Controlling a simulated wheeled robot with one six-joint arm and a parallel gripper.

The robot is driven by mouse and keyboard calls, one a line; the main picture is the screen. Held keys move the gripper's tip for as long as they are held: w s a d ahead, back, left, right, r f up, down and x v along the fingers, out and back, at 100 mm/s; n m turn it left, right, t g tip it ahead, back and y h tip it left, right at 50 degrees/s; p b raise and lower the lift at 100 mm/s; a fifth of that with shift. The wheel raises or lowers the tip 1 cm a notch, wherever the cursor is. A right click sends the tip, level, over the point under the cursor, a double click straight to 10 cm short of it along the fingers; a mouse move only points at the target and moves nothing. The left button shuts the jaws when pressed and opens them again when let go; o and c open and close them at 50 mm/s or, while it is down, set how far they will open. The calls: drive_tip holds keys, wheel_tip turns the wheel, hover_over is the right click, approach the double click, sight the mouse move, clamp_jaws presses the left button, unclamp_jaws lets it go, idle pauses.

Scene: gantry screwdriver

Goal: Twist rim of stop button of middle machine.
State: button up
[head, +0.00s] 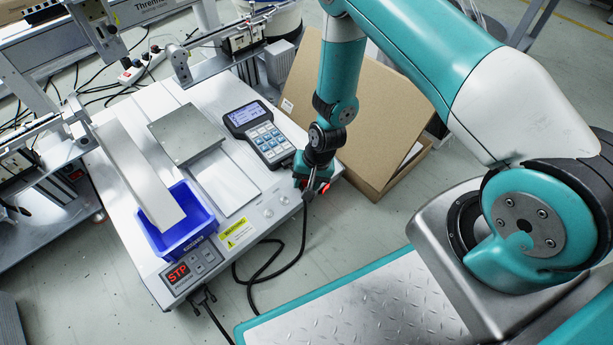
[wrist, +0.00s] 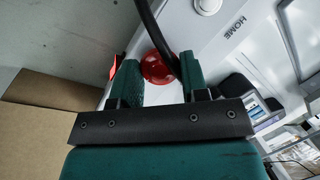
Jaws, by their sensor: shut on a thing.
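The machine (head: 130,205) is a light grey bench unit in the head view. Its red stop button sits at the near right corner of its front, largely hidden by my gripper (head: 311,190). In the wrist view the round red stop button (wrist: 156,68) lies between the two green fingers of my gripper (wrist: 160,76). The fingers are shut on its rim, one on each side.
A black cable (wrist: 158,35) runs close past the button and hangs down the machine's front. A keypad pendant (head: 259,133) and a blue bin (head: 163,240) are on the machine. A cardboard box (head: 375,172) stands just right of my gripper.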

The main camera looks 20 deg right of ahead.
drive_tip(key=m+p, duration=0.2)
drive_tip(key=shift+s+d+r+m+y, duration=0.1)
drive_tip(key=shift+r+m+y, duration=0.05)
drive_tip(key=shift+m+y, duration=0.25)
drive_tip(key=shift+m+t+p, duration=0.5)
drive_tip(key=shift+m+p, duration=0.4)
drive_tip(key=shift+m, duration=0.2)
drive_tip(key=shift+f+y, duration=0.2)
drive_tip(key=shift+y, duration=0.1)
drive_tip(key=o, duration=0.9)
drive_tip(key=shift+o, duration=0.2)
drive_tip(key=p+v, duration=0.8)
drive_tip(key=v, duration=0.9)
drive_tip(key=shift+r+p, duration=0.2)
drive_tip(key=shift+p, duration=0.2)
